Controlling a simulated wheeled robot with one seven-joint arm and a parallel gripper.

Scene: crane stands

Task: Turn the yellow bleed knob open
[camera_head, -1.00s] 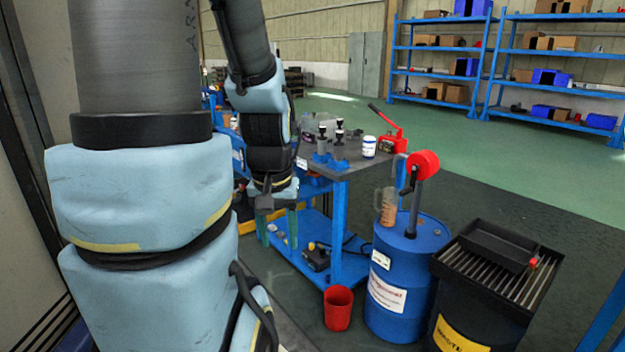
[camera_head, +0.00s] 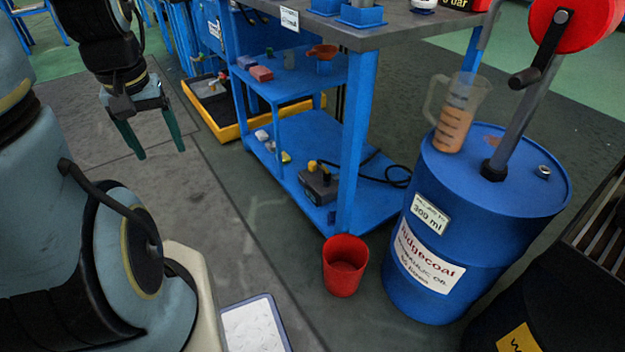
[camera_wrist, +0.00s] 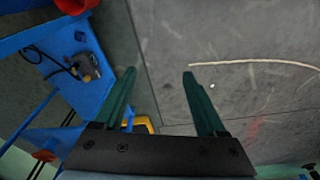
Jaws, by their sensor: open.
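A dark pump unit (camera_head: 318,184) sits on the lower shelf of the blue bench, with a small yellow knob (camera_head: 312,165) on its top left. A black hose or cable runs from it to the right. The pump unit also shows in the wrist view (camera_wrist: 86,66), at the left; I cannot tell how far the knob is turned. My gripper (camera_head: 160,153) is open and empty, with green fingers pointing down. It hangs over the floor left of the bench, well apart from the knob. In the wrist view my gripper (camera_wrist: 159,74) has only floor between its fingers.
The blue bench (camera_head: 352,150) has a front post right of the pump. A red bucket (camera_head: 345,268) stands before it. A blue drum (camera_head: 425,255) with a crank and jug is at the right. A yellow-edged tray (camera_head: 215,128) lies behind.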

